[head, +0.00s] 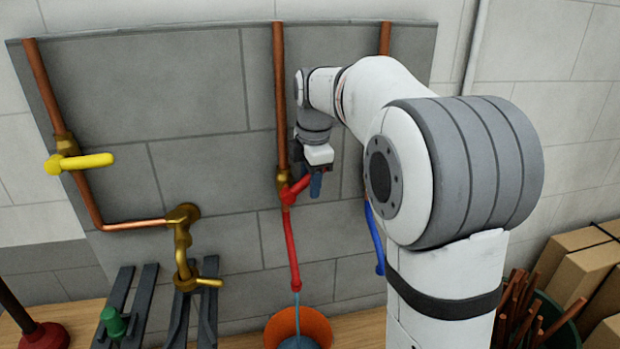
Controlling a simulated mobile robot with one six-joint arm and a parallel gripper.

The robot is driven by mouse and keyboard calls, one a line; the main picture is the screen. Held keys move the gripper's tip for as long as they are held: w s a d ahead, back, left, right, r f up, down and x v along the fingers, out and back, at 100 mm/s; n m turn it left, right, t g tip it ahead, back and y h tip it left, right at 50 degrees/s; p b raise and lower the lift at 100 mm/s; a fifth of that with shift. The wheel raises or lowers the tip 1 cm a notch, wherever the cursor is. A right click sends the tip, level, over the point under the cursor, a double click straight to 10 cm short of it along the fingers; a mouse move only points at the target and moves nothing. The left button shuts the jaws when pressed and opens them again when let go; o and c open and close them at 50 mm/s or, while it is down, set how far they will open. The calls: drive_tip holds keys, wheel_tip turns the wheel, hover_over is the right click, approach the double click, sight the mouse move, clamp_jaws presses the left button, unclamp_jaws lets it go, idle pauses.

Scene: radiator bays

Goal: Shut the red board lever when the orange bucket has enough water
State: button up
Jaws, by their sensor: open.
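The red board lever (299,187) sits on the middle copper pipe's brass valve and slants up to the right, its outer end close to my gripper. A red hose (291,245) hangs below the valve, and a thin stream of water (298,301) runs from its end into the orange bucket (318,324). Bluish water shows inside the bucket, but the picture's bottom edge cuts the bucket off and its level is hard to judge. My gripper (314,182) is open and points down at the lever's outer end. I cannot tell whether it touches the lever.
A yellow lever (85,162) sits on the left pipe, with a brass tap (184,245) below. A blue hose (375,238) hangs right of the red one, partly behind my arm. Slatted dark racks, a green item (113,322) and a plunger (45,335) stand lower left. Boxes (575,265) stand right.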

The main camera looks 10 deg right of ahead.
clamp_jaws()
idle(0.3)
idle(0.4)
drive_tip(key=shift+d+f+y+b, duration=0.35)
drive_tip(key=shift+f+y+b, duration=0.1)
drive_tip(key=shift+y, duration=0.45)
drive_tip(key=f+y+b, duration=0.1)
drive_tip(key=y+b, duration=0.1)
drive_tip(key=f+y+b, duration=0.1)
drive_tip(key=y+b, duration=0.1)
drive_tip(key=f+y+b, duration=0.1)
drive_tip(key=y+b, duration=0.1)
drive_tip(key=b, duration=0.1)
drive_tip(key=shift+d+f+m, duration=0.15)
drive_tip(key=shift+d+m, duration=0.25)
